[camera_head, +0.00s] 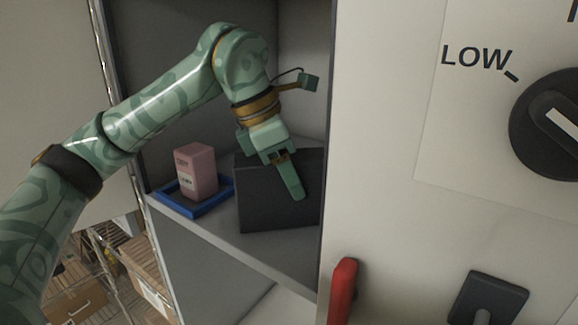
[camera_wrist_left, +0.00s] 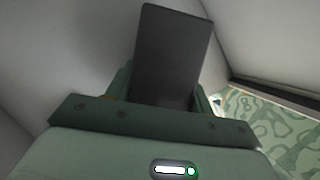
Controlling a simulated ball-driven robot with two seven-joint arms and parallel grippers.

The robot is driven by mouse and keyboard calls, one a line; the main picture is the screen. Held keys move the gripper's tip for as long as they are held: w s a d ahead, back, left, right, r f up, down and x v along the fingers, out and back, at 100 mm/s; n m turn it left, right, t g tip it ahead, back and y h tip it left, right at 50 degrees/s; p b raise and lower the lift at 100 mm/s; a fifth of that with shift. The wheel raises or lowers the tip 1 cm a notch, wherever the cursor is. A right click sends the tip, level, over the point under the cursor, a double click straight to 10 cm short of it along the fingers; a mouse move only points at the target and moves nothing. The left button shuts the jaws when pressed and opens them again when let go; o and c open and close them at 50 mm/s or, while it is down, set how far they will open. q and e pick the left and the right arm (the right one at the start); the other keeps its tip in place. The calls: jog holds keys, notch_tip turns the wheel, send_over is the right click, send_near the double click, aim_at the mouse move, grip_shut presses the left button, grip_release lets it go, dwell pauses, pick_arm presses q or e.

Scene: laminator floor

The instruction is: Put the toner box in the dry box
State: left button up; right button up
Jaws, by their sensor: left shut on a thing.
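A plain dark grey box (camera_head: 262,200) stands at the front of a grey shelf, inside an open-fronted compartment; I can read no label on it. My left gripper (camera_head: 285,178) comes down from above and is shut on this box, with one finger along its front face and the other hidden. In the left wrist view the dark box (camera_wrist_left: 172,55) sits between the fingers. A pink carton (camera_head: 196,172) with a white label stands upright in a blue tray (camera_head: 212,204) left of it. I cannot tell for sure which box holds toner. My right gripper is not in view.
A pale panel (camera_head: 440,220) with a black dial (camera_head: 555,125) marked LOW stands close on the right, with a red handle (camera_head: 343,290) at its edge. The shelf (camera_head: 235,233) has a little bare room at its front. Cardboard boxes (camera_head: 148,280) lie below left.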

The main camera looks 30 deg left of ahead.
aim_at(296, 155)
pick_arm(q)
jog(key=shift+d, duration=0.1)
jog(key=o, duration=1.3)
jog(key=shift+f, duration=0.1)
jog(key=shift+r, duration=2.7)
